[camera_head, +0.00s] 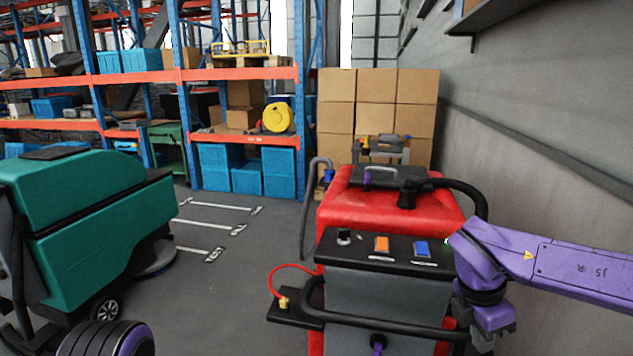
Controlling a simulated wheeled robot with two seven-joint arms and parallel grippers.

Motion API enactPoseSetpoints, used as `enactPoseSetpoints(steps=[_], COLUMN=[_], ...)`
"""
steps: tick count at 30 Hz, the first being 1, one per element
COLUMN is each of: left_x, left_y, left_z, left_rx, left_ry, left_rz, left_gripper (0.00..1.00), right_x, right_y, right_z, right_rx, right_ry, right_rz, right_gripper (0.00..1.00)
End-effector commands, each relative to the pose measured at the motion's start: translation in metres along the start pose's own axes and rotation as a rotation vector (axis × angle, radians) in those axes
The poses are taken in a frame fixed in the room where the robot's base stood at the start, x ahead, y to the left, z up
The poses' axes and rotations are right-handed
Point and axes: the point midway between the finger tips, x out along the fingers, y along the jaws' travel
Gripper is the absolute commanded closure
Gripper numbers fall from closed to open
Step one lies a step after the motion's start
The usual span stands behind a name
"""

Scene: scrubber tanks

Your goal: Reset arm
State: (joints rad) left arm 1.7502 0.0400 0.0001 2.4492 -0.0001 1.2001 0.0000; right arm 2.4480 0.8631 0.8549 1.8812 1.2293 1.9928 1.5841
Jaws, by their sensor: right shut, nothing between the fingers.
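My right arm comes in from the right edge, and its gripper (487,340) points down beside the right front of the red scrubber (400,213). The right gripper is shut and empty; its fingertips are small and dark near the bottom of the view. The red scrubber has a grey front and a black panel with a black knob (344,237), an orange switch (382,244) and a blue switch (421,248). A purple and black part of my left arm shows at the bottom left, but the left gripper is not in view.
A green scrubber (90,225) stands at the left. A black handle bar (385,325) and a red hose (285,268) are at the red scrubber's front. Cardboard boxes (376,85) and shelving (240,74) stand behind. A grey wall (540,120) bounds the right. Floor between the scrubbers is clear.

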Motion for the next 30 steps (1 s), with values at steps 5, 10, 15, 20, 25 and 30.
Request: enactPoseSetpoints(steps=[5, 10, 15, 20, 25, 30], left_x=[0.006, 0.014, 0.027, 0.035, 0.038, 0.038], left_y=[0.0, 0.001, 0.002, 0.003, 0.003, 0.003], left_z=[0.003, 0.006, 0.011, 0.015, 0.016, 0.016], left_rx=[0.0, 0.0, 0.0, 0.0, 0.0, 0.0], left_ry=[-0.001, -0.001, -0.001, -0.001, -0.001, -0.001], left_rz=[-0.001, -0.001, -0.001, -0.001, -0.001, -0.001], left_gripper=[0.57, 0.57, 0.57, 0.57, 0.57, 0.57], right_x=[0.07, 0.163, 0.289, 0.365, 0.389, 0.39], right_y=[0.004, -0.005, -0.063, -0.16, -0.23, -0.243], right_z=[-0.01, -0.027, -0.07, -0.107, -0.118, -0.121], right_rx=[-0.366, -1.0, -2.164, 2.9, 2.385, 2.285], right_ry=[-0.212, -0.462, -0.661, 0.553, 0.309, 0.273], right_rz=[-0.03, -0.123, -0.331, 0.385, 0.228, 0.196], right_gripper=[1.0, 1.0, 1.0, 1.0, 1.0, 1.0])
